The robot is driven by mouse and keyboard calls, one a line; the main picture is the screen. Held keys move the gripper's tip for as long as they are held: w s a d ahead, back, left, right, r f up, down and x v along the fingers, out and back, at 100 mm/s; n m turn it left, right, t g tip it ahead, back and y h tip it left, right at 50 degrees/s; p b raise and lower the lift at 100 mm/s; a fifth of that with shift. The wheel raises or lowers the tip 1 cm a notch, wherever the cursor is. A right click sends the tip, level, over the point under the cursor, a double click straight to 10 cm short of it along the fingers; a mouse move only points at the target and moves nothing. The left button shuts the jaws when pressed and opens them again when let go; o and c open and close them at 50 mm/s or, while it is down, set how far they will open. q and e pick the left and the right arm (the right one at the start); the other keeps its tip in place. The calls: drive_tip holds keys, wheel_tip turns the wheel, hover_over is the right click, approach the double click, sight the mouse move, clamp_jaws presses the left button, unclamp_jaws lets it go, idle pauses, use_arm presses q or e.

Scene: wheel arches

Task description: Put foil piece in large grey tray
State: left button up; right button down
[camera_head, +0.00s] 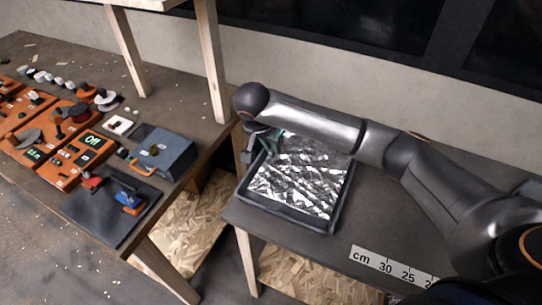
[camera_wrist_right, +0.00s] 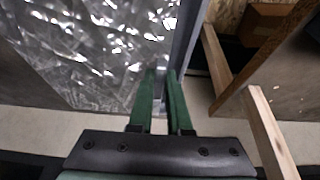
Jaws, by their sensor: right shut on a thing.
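The foil piece (camera_head: 298,178) is a crinkled silver sheet lying spread over the inside of the large grey tray (camera_head: 342,205), which stands on the right-hand table. My right gripper (camera_head: 267,143) reaches down at the tray's back left corner. In the right wrist view its green fingers (camera_wrist_right: 160,80) are shut on an edge of the foil piece (camera_wrist_right: 95,45), close beside the tray wall (camera_wrist_right: 185,38). How far the foil rests on the tray floor cannot be told. My left gripper is not in view.
A scale strip (camera_head: 392,268) lies at the right-hand table's front edge. A gap separates this table from the left-hand one, which holds orange panels (camera_head: 85,150), a blue-grey box (camera_head: 165,152) and a dark mat (camera_head: 100,212).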

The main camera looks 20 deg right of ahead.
drive_tip(key=shift+w+f, duration=0.4)
drive_tip(key=shift+f, duration=1.7)
drive_tip(key=c, duration=1.1)
unclamp_jaws()
drive_tip(key=shift+f, duration=0.1)
drive_tip(key=shift+c, duration=0.2)
drive_tip(key=v, duration=1.2)
drive_tip(key=shift+p, duration=0.45)
drive_tip(key=shift+w+d, duration=0.1)
